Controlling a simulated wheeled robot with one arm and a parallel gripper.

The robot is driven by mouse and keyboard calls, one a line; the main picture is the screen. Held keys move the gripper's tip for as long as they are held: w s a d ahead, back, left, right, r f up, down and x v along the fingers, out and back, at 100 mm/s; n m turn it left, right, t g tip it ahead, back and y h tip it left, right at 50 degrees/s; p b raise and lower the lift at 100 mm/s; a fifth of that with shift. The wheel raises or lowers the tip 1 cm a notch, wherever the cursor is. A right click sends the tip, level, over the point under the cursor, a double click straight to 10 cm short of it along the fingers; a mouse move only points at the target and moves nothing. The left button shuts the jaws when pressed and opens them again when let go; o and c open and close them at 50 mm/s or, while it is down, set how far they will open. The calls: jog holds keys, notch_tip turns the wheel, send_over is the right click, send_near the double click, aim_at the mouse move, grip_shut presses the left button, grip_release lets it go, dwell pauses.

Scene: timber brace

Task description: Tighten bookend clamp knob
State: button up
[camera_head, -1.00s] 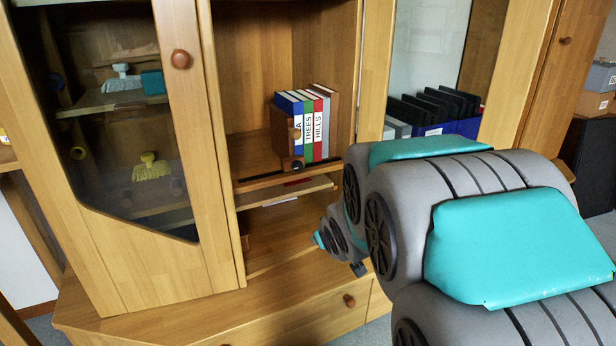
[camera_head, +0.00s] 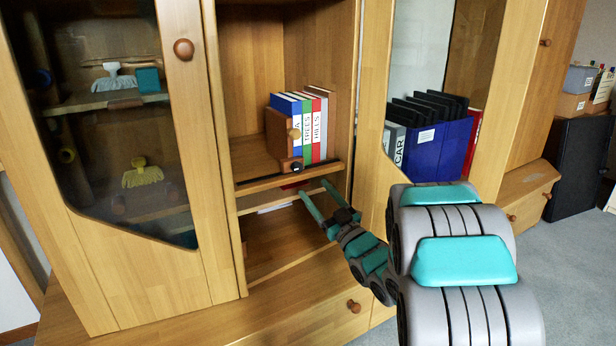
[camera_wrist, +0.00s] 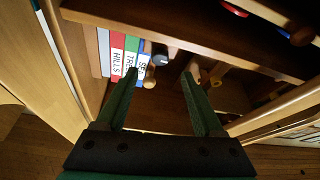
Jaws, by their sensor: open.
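The wooden bookend (camera_head: 278,132) stands against the left side of several upright books (camera_head: 312,128) on the cabinet shelf. A round wooden knob (camera_head: 294,134) is on its front. A small clamp block with a dark knob (camera_head: 295,167) sits at the shelf's front edge below it. My gripper (camera_head: 314,188) is open and empty, with two teal fingers apart, just below and in front of the shelf edge. In the wrist view, my gripper (camera_wrist: 160,72) spreads around a space near the books (camera_wrist: 122,58); which knob shows between the fingers is unclear.
The shelf edge (camera_head: 262,183) and a lower rail lie close to my fingers. A glass door (camera_head: 120,130) stands at the left. The lower cabinet space under the shelf is mostly clear.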

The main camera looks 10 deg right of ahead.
aim_at(299, 169)
jog(key=x, duration=0.7)
jog(key=shift+w+a+r, duration=0.15)
jog(key=shift+w+r, duration=0.1)
jog(key=shift+r, duration=0.05)
grip_shut()
dwell(0.4)
